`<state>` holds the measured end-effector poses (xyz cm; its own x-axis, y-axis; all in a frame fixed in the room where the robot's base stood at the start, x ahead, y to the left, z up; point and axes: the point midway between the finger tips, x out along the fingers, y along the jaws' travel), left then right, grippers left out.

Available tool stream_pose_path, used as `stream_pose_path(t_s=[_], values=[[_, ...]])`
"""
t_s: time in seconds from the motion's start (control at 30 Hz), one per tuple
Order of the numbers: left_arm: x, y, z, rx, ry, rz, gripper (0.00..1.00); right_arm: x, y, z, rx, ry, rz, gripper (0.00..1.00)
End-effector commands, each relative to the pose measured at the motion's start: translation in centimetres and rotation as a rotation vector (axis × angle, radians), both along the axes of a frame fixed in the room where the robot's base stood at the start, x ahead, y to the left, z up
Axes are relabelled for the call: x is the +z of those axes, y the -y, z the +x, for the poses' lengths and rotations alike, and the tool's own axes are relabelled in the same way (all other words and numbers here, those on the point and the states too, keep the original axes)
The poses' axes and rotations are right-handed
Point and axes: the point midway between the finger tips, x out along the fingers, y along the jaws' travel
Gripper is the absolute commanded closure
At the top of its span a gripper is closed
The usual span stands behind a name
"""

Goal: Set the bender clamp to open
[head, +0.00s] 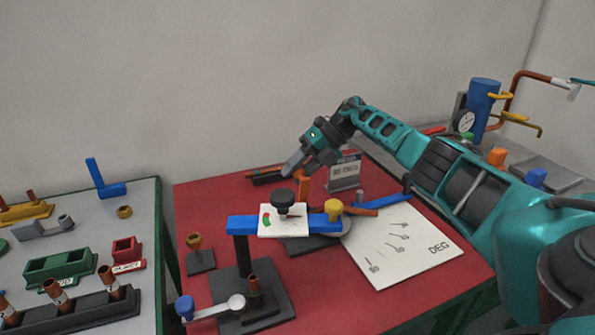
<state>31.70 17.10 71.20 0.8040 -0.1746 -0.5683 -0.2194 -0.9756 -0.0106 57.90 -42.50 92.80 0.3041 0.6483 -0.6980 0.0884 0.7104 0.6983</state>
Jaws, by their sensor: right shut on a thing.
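The exact finger contact is too small to see. My left gripper is not in view.
A blue crossbar stand (240,225) with a white plate and black knob (283,199) stands in front of the bender. A white DEG board (415,255) lies right. A grey sign (346,173) stands close behind. My right arm spans the table's right side.

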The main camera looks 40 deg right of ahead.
Motion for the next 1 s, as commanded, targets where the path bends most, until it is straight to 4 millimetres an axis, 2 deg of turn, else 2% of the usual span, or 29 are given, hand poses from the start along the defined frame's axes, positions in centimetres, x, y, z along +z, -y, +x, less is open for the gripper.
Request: stream_pose_path(t_s=[0.03, 0.07, 0.27, 0.5, 0.63, 0.77, 1.0], values=[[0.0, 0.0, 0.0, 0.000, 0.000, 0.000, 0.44, 0.0, 0.0, 0.0, 0.001, -0.002, 0.000, 1.00], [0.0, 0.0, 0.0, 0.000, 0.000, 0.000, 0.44, 0.0, 0.0, 0.0, 0.001, -0.002, -0.001, 0.62], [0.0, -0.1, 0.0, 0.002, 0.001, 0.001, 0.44, 0.0, 0.0, 0.0, 0.001, -0.002, -0.001, 0.43], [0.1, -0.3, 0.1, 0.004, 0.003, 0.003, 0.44, 0.0, 0.0, 0.0, 0.001, 0.000, 0.000, 0.43], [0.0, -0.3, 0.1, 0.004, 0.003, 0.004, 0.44, 0.7, 0.7, -0.3, 0.000, 0.001, -0.001, 0.43], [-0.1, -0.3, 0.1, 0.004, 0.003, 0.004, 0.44, 2.3, 2.2, -1.0, -0.002, 0.003, -0.002, 0.43], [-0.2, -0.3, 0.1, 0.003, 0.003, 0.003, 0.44, 6.2, 5.8, -2.6, -0.003, 0.004, 0.000, 0.43]])
